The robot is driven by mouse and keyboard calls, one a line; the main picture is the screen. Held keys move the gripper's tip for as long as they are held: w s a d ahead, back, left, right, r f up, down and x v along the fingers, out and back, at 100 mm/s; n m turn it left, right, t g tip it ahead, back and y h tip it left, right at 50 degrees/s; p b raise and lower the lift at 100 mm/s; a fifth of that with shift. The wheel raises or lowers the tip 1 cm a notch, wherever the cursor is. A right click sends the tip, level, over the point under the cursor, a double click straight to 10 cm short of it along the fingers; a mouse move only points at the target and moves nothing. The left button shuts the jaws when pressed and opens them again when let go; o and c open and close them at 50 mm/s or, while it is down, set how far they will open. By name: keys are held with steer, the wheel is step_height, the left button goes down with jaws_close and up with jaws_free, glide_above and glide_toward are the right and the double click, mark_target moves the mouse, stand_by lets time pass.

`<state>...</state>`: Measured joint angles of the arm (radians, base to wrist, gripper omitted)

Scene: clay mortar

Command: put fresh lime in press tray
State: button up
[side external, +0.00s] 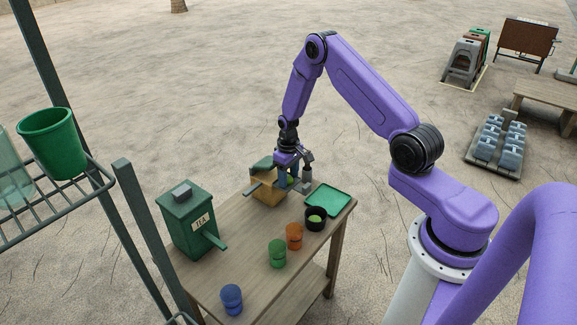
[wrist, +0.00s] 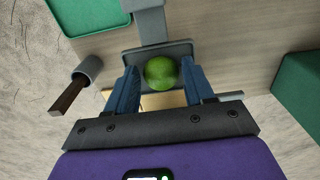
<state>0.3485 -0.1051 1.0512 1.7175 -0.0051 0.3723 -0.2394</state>
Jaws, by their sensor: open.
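A round green lime (wrist: 161,73) rests on a dark grey tray (wrist: 184,48), which looks like the press tray, in the wrist view. My gripper (wrist: 162,82) is open around it, with one blue finger on each side. Thin gaps seem to show between fingers and lime, so I cannot tell whether either touches. In the side external view my gripper (side external: 288,184) is low over the wooden press (side external: 265,194) at the table's far end. The lime is hidden there.
A green tray (side external: 330,199) and a black bowl (side external: 315,224) holding something green are to the right. A grey cylinder (wrist: 90,68) with a brown stick is beside the press.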

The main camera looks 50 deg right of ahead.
step_height(320, 180, up, 12)
steer(key=s+a+r+n, duration=0.3)
steer(key=s+a+r, duration=0.25)
steer(key=a, duration=0.35)
steer(key=s+a+r+n, duration=0.3)
steer(key=s+a+r, duration=0.25)
steer(key=a, duration=0.35)
steer(key=s+r+n, duration=0.2)
steer(key=s+n, duration=0.1)
steer(key=s, duration=0.8)
steer(key=s+a+r+n, duration=0.1)
steer(key=s+r+n, duration=0.1)
steer(key=s, duration=1)
steer(key=shift+a+n, duration=0.15)
steer(key=shift+n, duration=0.65)
